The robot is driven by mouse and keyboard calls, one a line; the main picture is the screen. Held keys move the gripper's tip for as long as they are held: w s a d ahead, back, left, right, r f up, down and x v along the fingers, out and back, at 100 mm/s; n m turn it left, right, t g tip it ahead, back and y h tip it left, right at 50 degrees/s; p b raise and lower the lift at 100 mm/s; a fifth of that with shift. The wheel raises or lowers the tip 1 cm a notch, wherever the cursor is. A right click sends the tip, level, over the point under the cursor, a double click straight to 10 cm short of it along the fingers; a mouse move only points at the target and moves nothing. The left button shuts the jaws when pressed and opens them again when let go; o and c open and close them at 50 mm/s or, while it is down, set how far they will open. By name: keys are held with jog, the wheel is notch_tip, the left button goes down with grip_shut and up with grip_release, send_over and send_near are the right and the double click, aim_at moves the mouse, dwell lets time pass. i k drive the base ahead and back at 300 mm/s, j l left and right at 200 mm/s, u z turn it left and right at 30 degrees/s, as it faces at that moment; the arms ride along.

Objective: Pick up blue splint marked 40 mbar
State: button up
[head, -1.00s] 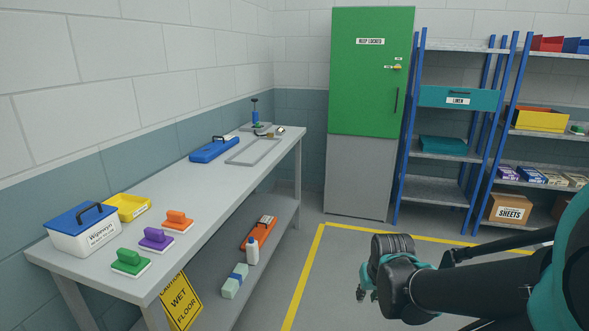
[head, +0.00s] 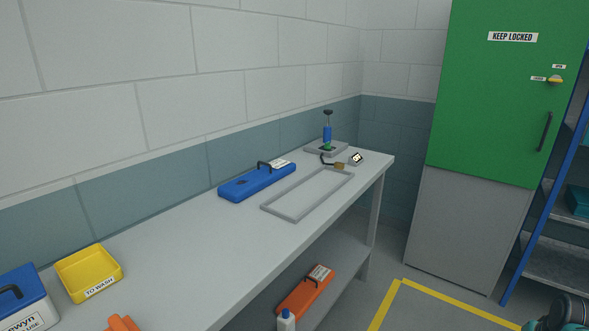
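A long blue splint (head: 250,187) with a dark carry handle and a white label at its far end lies flat on the grey bench, close to the wall. Its label is too small to read. Nothing touches it from above. Only a dark, rounded part of my arm shows at the bottom right corner, well to the right of the bench. My gripper's fingers are outside the picture.
A grey rectangular frame (head: 268,209) lies beside the splint. A blue hand pump (head: 327,133) stands behind. A yellow tray (head: 72,288) is nearer. An orange splint (head: 300,298) lies on the lower shelf. A green cabinet (head: 490,100) stands right of the bench.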

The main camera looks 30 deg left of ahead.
aim_at(242, 188)
jog(key=i, duration=0.75)
jog(key=i+l+u, duration=0.1)
jog(key=u, duration=0.25)
jog(key=i+l+u, duration=0.15)
jog(key=u, duration=0.15)
jog(key=i+l+u, duration=0.2)
jog(key=u, duration=0.15)
